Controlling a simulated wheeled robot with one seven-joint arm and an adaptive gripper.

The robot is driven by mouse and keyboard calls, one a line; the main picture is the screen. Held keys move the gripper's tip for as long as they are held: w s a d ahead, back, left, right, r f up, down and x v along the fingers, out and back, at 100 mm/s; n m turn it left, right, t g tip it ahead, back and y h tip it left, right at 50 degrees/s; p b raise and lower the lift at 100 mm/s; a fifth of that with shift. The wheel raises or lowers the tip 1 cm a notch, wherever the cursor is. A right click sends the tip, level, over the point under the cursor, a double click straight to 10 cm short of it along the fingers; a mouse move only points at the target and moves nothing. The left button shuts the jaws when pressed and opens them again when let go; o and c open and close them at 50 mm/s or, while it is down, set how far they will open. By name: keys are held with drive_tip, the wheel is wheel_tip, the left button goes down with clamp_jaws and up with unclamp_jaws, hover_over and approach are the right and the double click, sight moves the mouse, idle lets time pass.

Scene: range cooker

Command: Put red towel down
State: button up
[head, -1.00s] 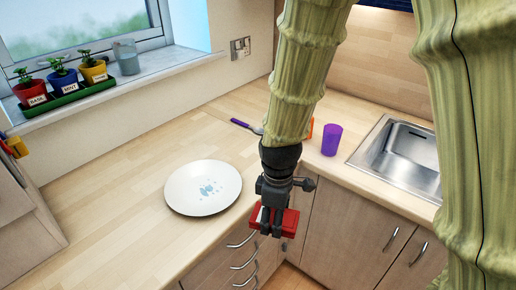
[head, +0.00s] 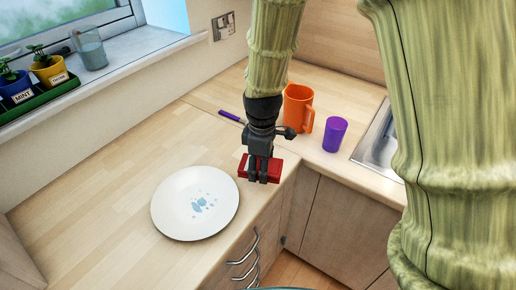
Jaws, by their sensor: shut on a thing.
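The red towel (head: 272,168) is a small folded red block in the head view. My gripper (head: 263,180) is shut on it, with the dark fingers in front of its near face. The towel appears at the counter's front edge near the inner corner, just right of the white plate. I cannot tell whether it touches the counter or hangs above it. The wooden counter (head: 120,175) runs along the wall to the left and around to the right.
A white plate (head: 180,215) lies left of my gripper. An orange mug (head: 297,104), a purple cup (head: 335,134) and a purple-handled utensil (head: 230,117) are behind it. The sink (head: 378,145) is at right. Potted plants (head: 47,70) and a glass (head: 90,50) stand on the sill. Counter left of the plate is clear.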

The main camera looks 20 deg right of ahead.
drive_tip(key=w, duration=0.3)
drive_tip(key=w+d+f+p, duration=0.1)
drive_tip(key=w, duration=0.3)
drive_tip(key=w+d+f+p, duration=0.1)
drive_tip(key=w, duration=0.3)
drive_tip(key=shift+f, duration=0.15)
drive_tip(key=shift+d, duration=0.15)
drive_tip(key=shift+s+r, duration=0.35)
drive_tip(key=shift+s, duration=0.15)
drive_tip(key=shift+f+p, duration=0.3)
drive_tip(key=shift+p, duration=0.1)
drive_tip(key=shift+w+f+p, duration=0.2)
drive_tip(key=shift+w+f, duration=0.1)
drive_tip(key=shift+f, duration=0.25)
drive_tip(key=shift+w+f+p, duration=0.2)
drive_tip(key=shift+w+f, duration=0.1)
drive_tip(key=shift+f, duration=0.65)
drive_tip(key=shift+s+f, duration=0.1)
drive_tip(key=shift+s, duration=0.2)
